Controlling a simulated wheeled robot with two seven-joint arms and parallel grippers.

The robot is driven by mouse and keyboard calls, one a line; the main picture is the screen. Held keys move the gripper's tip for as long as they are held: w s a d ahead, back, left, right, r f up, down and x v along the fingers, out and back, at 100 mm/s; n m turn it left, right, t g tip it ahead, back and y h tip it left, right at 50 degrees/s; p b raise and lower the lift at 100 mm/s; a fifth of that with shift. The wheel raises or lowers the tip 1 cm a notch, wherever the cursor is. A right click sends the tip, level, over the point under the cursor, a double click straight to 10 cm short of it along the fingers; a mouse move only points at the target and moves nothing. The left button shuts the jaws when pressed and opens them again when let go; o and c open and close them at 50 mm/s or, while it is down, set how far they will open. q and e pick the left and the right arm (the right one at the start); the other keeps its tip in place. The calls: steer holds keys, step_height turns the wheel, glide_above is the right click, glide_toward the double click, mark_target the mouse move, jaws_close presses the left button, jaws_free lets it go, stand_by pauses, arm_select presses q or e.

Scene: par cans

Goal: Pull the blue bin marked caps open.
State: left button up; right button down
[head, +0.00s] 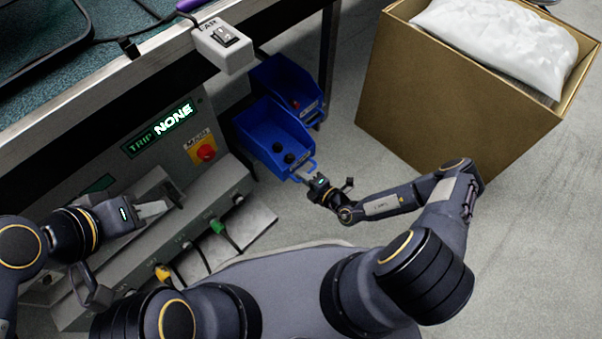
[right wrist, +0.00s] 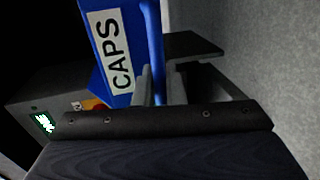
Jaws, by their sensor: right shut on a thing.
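The blue caps bin (head: 268,136) is under the bench in the head view, pulled out past the bin behind it, with a few dark round pieces inside. Its white CAPS label (right wrist: 117,50) and blue front handle show in the right wrist view. My right gripper (head: 306,174) is at the front of this bin, and its fingers are shut on the handle (right wrist: 156,60). My left gripper (head: 162,205) is at the left over the grey panel, away from the bin; its fingers look apart with nothing seen between them.
A second blue bin (head: 290,82) sits behind the caps bin. A large cardboard box (head: 450,110) with a white bag stands at the right. A grey control panel (head: 150,150) with a red knob and plugged cables is at the left. Floor between bin and box is clear.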

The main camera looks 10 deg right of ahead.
steer(key=c, duration=1.8)
jaws_free()
steer(key=p+v, duration=0.2)
steer(key=v, duration=0.5)
steer(key=shift+s+d+r, duration=0.1)
steer(key=shift+s+d, duration=0.1)
steer(key=shift+s, duration=0.1)
